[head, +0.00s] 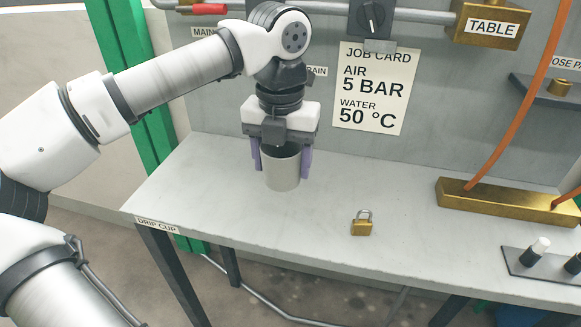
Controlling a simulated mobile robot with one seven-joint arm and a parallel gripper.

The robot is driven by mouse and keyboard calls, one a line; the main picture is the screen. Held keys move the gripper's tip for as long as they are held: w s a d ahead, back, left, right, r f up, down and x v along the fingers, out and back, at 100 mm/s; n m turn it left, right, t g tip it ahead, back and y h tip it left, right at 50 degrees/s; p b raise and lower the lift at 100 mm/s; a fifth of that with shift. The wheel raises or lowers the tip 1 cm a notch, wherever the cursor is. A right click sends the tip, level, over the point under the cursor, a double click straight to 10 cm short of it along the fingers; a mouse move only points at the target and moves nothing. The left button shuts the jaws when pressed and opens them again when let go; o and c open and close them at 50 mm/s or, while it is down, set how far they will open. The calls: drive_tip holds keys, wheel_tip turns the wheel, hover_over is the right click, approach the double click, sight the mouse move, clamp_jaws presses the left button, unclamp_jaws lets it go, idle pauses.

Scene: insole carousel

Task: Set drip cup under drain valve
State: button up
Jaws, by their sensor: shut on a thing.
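The drip cup (283,173) is a light grey open-topped cylinder, upright at the left part of the grey table. My gripper (281,163) points down over it, with its purple fingers on either side of the cup, shut on it. I cannot tell whether the cup's base touches the table. The drain valve itself is hidden behind my arm; only part of a label ending in "RAIN" (317,71) shows on the panel to the right of my wrist.
A brass padlock (362,224) stands on the table (225,200) right of the cup. A brass manifold (500,200) with orange hoses lies further right. A "DRIP CUP" label (157,225) is on the table's front-left edge. A job card (374,88) hangs behind. The table's front left is clear.

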sight(290, 148)
drive_tip(key=w, duration=0.1)
drive_tip(key=w+d+f, duration=0.1)
drive_tip(key=w, duration=0.3)
drive_tip(key=shift+d+f, duration=0.25)
drive_tip(key=shift+d, duration=0.1)
wheel_tip(290, 148, down, 5)
drive_tip(key=shift+r, duration=0.2)
drive_tip(key=shift+w+f, duration=0.2)
drive_tip(key=shift+f, duration=0.4)
drive_tip(key=o, duration=1)
